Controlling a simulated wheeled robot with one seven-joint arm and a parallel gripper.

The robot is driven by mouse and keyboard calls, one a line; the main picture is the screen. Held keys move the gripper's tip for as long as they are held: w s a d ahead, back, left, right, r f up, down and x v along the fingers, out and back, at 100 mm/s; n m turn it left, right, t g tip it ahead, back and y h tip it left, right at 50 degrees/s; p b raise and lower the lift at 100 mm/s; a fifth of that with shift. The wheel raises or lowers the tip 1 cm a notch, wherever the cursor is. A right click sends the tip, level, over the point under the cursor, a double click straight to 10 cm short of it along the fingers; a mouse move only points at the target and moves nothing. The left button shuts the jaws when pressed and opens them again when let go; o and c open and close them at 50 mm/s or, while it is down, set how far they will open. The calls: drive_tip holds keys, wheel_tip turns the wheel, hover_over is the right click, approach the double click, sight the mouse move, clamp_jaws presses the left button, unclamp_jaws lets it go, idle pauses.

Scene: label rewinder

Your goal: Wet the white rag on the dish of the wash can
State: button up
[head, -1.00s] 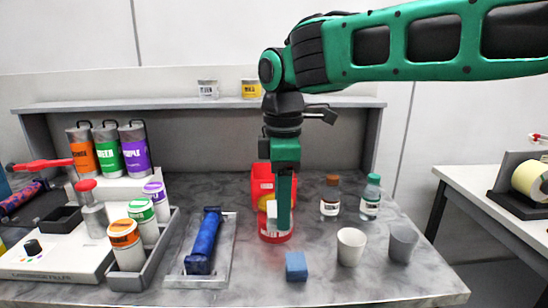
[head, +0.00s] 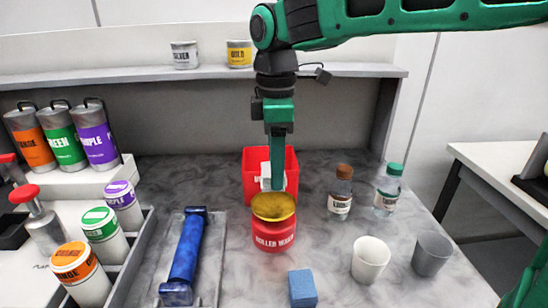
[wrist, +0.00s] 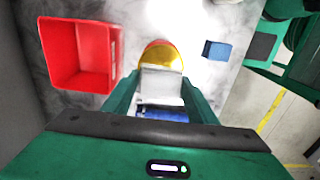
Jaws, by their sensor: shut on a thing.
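The wash can (head: 274,236) is red with a "ROLLER WASH" label and stands upright on the marbled bench. Its yellow dish (head: 273,207) is on top; in the wrist view the dish (wrist: 166,52) is partly covered by the rag. My gripper (head: 277,188) points down just above the dish's back edge. It is shut on the white rag (head: 265,176), which shows between the fingers in the wrist view (wrist: 160,82). I cannot tell whether the rag touches the dish.
An open red bin (head: 255,185) stands behind the can. A blue block (head: 302,288) and two cups (head: 370,258) are in front and to the right. Two bottles (head: 340,193) stand right of the can. A tray with a blue roller (head: 187,255) lies left.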

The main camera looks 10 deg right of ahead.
hover_over(274, 205)
drive_tip(key=shift+w+f, duration=0.1)
drive_tip(key=shift+f, duration=2.45)
drive_tip(key=shift+f, duration=1.1)
drive_tip(key=shift+r, duration=3.55)
drive_tip(key=shift+d, duration=0.1)
